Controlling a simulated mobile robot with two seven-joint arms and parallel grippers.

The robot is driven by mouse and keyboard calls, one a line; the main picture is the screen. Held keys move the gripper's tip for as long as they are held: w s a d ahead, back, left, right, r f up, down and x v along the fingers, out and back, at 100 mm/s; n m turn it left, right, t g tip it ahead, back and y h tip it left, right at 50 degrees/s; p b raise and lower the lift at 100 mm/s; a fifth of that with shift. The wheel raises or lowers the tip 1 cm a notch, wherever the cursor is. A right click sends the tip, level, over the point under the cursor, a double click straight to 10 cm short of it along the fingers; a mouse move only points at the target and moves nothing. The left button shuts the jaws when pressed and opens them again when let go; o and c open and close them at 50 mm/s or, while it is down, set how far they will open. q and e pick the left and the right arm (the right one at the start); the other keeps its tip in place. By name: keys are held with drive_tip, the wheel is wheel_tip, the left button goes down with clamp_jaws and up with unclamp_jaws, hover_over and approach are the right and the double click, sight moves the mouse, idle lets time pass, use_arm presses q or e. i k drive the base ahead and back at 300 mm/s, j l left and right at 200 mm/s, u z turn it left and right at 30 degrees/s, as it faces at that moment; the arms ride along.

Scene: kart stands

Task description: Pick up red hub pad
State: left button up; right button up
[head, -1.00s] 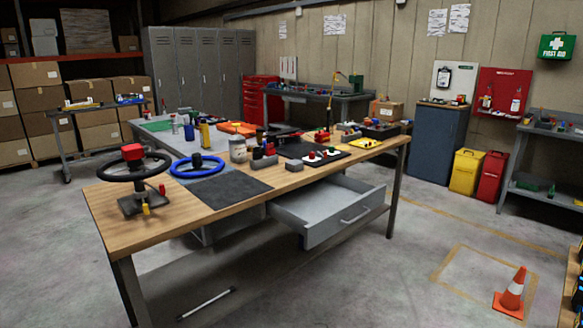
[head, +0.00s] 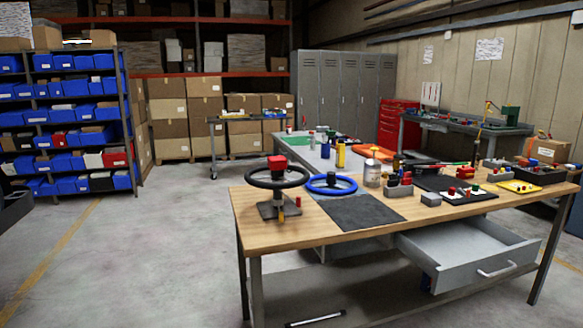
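The red hub pad (head: 277,163) sits on top of the hub of a black steering wheel (head: 262,184), which is mounted on a dark stand (head: 279,210) at the left end of the wooden workbench (head: 290,236). Neither of my grippers shows in the head view, and nothing is seen touching the pad.
A blue steering wheel (head: 331,184) and a dark mat (head: 360,211) lie right of the stand. The bench's grey drawer (head: 470,254) is pulled open. A bar (head: 316,319) lies low beneath the bench. Blue-bin shelving (head: 75,120) stands at left; the floor (head: 150,250) between is clear.

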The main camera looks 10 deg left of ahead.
sight(279, 162)
drive_tip(key=i+j+u, duration=0.15)
drive_tip(key=u, duration=0.3)
drive_tip(key=i+u, duration=0.2)
drive_tip(key=u, duration=0.25)
drive_tip(key=i+j, duration=0.05)
